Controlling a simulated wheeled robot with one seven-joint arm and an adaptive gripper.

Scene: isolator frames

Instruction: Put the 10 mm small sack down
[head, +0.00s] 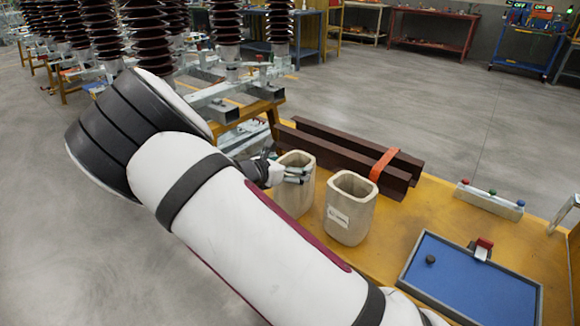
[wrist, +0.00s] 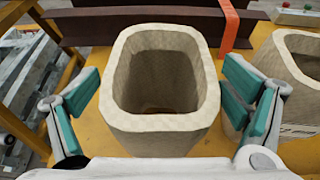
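A beige, open-topped sack (head: 295,197) stands upright at the left end of the yellow table. It also shows in the middle of the wrist view (wrist: 165,122). My gripper (head: 296,174) is at this sack. In the wrist view my gripper (wrist: 160,80) is open, with one teal-padded finger on each side of the sack and a visible gap at both sides. A second, similar sack (head: 349,205) stands just to the right and bears a white label too small to read. No label shows on the first sack, so I cannot read its size.
The yellow table (head: 425,215) bears dark brown beams (head: 345,152) with an orange band (head: 383,164) behind the sacks. A blue tray (head: 470,285) and a rack with coloured knobs (head: 489,199) are at the right. Grey metal frames (head: 225,108) stand at the left.

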